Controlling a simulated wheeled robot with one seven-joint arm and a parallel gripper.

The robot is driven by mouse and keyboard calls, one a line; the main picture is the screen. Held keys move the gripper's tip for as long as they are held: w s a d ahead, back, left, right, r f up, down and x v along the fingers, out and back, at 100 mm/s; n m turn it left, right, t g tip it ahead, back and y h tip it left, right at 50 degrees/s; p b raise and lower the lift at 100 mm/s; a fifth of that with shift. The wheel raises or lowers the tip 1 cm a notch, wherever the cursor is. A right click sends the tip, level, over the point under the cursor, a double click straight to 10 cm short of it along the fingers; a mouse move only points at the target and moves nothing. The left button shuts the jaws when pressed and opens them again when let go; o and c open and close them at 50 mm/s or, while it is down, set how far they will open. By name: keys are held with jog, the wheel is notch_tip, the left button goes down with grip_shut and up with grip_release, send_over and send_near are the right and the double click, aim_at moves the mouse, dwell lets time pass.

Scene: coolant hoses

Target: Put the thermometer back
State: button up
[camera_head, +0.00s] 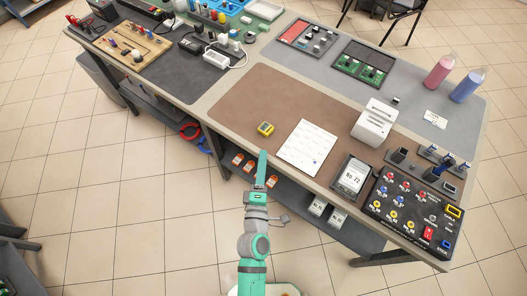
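A small yellow device with a dark face (265,128) lies on the brown mat near the front edge of the table. It may be the thermometer, but it is too small to be sure. My arm reaches up from the bottom of the picture. Its end, my gripper (262,156), is at the table's front edge, just below the yellow device in the picture and apparently apart from it. The fingers are too small and edge-on to show whether they are open, and I see nothing held.
A white printed sheet (307,147) lies right of the yellow device. A white box-shaped machine (375,124), a "No. 72" unit (352,175) and a black button panel (415,213) with a yellow-framed part stand farther right. The brown mat (250,95) is mostly clear behind the yellow device.

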jog(key=s+r+m+g+y, duration=0.1)
jog(key=s+r+m+g, duration=0.1)
jog(key=s+m, duration=1.4)
jog(key=shift+s+a+r+m+g+y, duration=0.15)
jog(key=shift+s+r+m+g+y, duration=0.25)
jog(key=shift+s, duration=4.65)
